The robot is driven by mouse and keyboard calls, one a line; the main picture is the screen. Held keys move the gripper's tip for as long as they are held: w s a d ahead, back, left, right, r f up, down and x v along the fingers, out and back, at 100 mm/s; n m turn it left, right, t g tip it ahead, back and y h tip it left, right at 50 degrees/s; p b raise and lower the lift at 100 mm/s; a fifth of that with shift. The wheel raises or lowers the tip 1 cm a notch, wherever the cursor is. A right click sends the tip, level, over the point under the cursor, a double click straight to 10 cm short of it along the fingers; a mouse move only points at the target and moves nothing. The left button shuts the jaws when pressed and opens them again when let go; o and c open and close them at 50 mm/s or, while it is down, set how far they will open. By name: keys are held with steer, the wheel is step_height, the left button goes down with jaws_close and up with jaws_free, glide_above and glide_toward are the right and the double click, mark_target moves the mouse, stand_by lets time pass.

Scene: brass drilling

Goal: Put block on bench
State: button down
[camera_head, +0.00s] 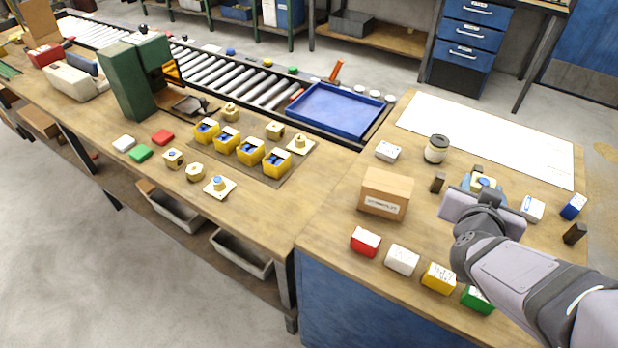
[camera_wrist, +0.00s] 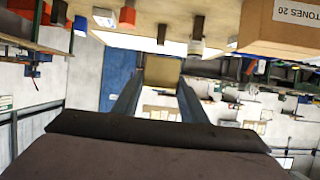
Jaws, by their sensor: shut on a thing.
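My gripper (camera_head: 484,183) is at the right of the head view, over the right-hand bench (camera_head: 335,222). It is shut on a block (camera_head: 486,181), pale with a blue patch on top and partly hidden by my wrist. In the wrist view my two fingers (camera_wrist: 160,88) hold the block, whose tan face (camera_wrist: 161,72) shows between them. The bench top shows across the top of that view. I cannot tell whether the block touches the bench or is just above it.
A cardboard box (camera_head: 386,193) stands left of my gripper, with a jar (camera_head: 436,148) behind. Red (camera_head: 365,241), white (camera_head: 402,259), yellow (camera_head: 438,278) and green (camera_head: 477,299) boxes line the front edge. Small dark posts (camera_head: 438,182) stand nearby. A white sheet (camera_head: 490,137) lies clear behind.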

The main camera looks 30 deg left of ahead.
step_height(320, 180, up, 2)
steer(key=s+a+r+n+g+y+b, duration=0.1)
steer(key=a+n+y+b, duration=0.15)
steer(key=a, duration=1.05)
steer(key=s+a+n+y+b, duration=0.1)
steer(key=a+n+y, duration=0.15)
steer(key=a, duration=1.05)
steer(key=s+a+n+g+y+b, duration=0.1)
steer(key=s+a+n+g+y, duration=0.1)
steer(key=s+a, duration=0.65)
steer(key=s+a+n+g+y+b, duration=0.15)
steer(key=s+a, duration=0.35)
steer(key=a, duration=0.7)
steer(key=shift+t+y, duration=0.25)
steer(key=shift+y, duration=0.2)
steer(key=shift+s+a+f+b, duration=0.1)
steer(key=shift+f+b, duration=0.15)
steer(key=shift+f, duration=5.55)
steer(key=shift+s+a+f+b, duration=0.1)
steer(key=shift+f+b, duration=0.15)
steer(key=shift+f, duration=5.55)
steer(key=shift+f, duration=0.15)
